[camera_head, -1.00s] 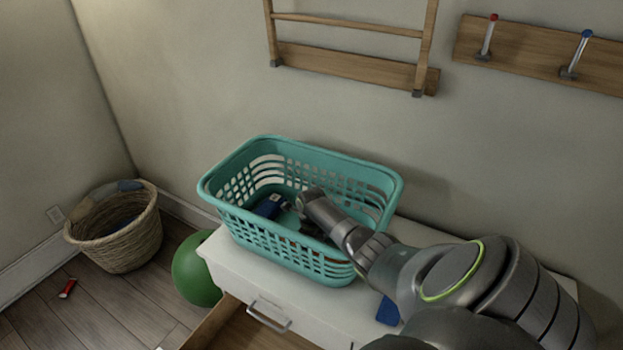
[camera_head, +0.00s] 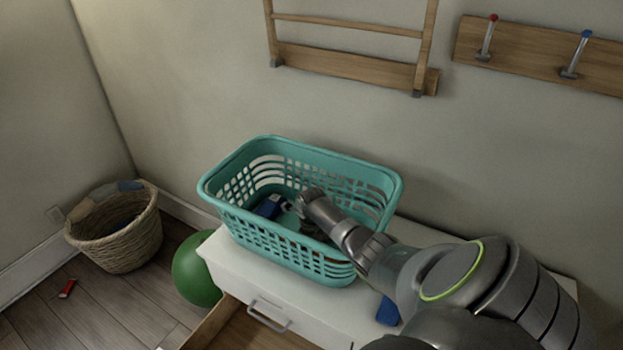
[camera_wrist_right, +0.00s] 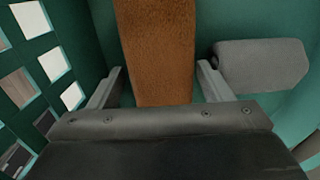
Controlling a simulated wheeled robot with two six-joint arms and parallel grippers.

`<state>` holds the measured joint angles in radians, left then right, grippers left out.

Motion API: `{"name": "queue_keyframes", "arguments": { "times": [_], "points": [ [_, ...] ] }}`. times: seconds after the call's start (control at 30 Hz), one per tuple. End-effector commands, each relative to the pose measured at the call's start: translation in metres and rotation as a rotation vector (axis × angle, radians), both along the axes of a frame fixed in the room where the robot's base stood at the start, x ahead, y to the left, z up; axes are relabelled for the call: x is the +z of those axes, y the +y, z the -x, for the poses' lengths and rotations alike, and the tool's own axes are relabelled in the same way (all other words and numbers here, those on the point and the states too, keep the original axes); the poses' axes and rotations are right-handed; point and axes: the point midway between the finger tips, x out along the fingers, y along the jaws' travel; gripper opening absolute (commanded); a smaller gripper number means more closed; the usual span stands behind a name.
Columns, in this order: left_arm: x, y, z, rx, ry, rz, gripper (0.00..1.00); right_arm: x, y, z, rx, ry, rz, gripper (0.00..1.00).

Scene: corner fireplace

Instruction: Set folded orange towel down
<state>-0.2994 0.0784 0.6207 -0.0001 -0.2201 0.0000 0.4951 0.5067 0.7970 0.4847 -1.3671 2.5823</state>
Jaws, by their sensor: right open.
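The folded orange towel (camera_wrist_right: 155,45) lies as a long strip inside the teal laundry basket (camera_head: 372,172), seen in the right wrist view. My right gripper (camera_wrist_right: 160,78) is open, with one finger on each side of the towel and a gap visible at both sides. In the head view the right gripper is down inside the basket and mostly hidden by my wrist and the basket wall. The towel is largely hidden there too. My left gripper is not in view.
A grey block-like item (camera_wrist_right: 262,65) lies right of the towel in the basket. A blue item (camera_head: 268,206) is at the basket's left. The basket stands on a white drawer unit (camera_head: 232,262). A wicker basket (camera_head: 120,240) and green ball (camera_head: 195,272) are on the floor.

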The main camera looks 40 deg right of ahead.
Motion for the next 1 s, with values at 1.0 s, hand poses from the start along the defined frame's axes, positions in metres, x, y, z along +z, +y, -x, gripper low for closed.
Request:
{"name": "queue_keyframes", "arguments": {
  "times": [1.0],
  "points": [
    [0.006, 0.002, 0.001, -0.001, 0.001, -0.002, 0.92, 0.114, 0.000, 0.000, 0.000, 0.000, 0.000, 0.72]
  ]
}}
